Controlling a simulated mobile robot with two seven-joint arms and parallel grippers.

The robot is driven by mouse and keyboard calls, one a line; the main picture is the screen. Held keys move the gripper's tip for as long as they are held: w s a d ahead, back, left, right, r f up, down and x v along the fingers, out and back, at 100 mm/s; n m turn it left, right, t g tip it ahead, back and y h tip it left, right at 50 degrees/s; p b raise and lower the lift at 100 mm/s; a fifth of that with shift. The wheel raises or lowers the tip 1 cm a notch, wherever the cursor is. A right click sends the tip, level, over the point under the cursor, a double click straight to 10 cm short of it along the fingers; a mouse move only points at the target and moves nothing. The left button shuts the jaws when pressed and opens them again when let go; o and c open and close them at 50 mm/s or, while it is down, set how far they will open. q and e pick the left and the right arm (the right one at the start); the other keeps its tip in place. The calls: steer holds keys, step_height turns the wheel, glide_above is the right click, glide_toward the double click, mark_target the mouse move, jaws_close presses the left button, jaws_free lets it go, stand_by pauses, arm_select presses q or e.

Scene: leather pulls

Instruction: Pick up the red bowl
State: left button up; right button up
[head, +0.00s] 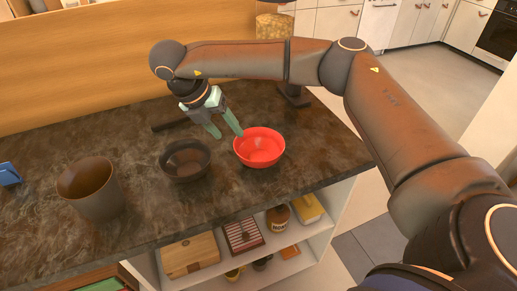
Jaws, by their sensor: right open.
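The red bowl (260,149) stands upright on the dark stone-look counter (215,228), near its right end. My right gripper (228,134) points down just left of the bowl, at its far-left rim. Its two pale green fingers are spread apart with nothing held between them. The right finger is very near the bowl's rim; I cannot tell if it touches. My left gripper is not in view.
A black bowl (185,161) stands close left of the red bowl. A dark brown pot (90,188) stands further left, and a blue object (9,174) lies at the left edge. A wooden panel (90,75) rises behind the counter. Open shelves below hold boxes and jars.

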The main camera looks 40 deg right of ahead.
mark_target(237, 141)
steer(key=shift+x, duration=1)
steer(key=shift+w+p+x, duration=0.2)
steer(key=shift+p+x, duration=0.15)
steer(key=shift+x, duration=1)
steer(key=shift+w+p+x, duration=0.2)
steer(key=shift+p+x, duration=0.1)
steer(key=shift+x, duration=1.05)
steer(key=shift+d+r, duration=0.1)
steer(key=shift+d, duration=0.1)
steer(key=shift+c, duration=0.3)
jaws_close()
